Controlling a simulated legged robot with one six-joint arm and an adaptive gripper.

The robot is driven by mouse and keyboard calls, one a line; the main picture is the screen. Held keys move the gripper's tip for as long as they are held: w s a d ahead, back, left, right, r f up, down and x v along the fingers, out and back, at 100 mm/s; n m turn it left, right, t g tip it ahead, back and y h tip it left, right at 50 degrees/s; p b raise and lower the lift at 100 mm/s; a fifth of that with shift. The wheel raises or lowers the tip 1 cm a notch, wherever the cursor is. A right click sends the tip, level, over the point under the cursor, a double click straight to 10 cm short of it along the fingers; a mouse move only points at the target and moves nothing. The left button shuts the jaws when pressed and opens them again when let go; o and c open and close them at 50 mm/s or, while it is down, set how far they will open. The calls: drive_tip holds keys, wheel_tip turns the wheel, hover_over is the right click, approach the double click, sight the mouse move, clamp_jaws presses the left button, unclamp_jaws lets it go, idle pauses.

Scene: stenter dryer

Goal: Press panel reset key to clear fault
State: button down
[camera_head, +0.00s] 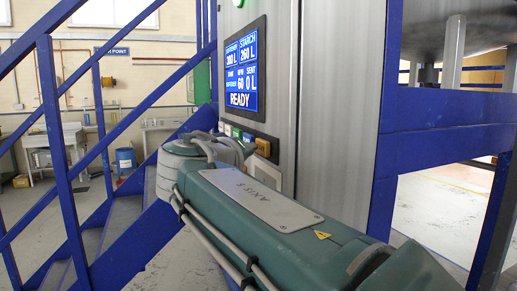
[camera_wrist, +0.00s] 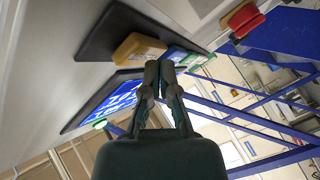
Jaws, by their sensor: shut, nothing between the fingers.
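The panel screen (camera_head: 245,70) glows blue with white text and reads READY in its bottom line. A row of small coloured keys lies below it, with an orange-yellow key (camera_head: 263,147) at the right end. Labels on the keys are too small to read, so I cannot tell which one is marked reset. In the wrist view my gripper (camera_wrist: 159,68) is shut and empty. My arm hides the gripper in the head view.
A red knob on a yellow base (camera_wrist: 243,20) sits on the panel beyond the keys. Blue stair rails (camera_head: 70,180) stand to the left, and a blue frame post (camera_head: 385,130) stands to the right.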

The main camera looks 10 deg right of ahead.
drive_tip(key=shift+s+a, duration=0.1)
drive_tip(key=shift+a, duration=0.3)
drive_tip(key=a, duration=0.2)
drive_tip(key=s+a, duration=0.1)
drive_tip(key=a, duration=0.1)
drive_tip(key=shift+s+a, duration=0.2)
drive_tip(key=shift+a, duration=0.2)
idle(0.6)
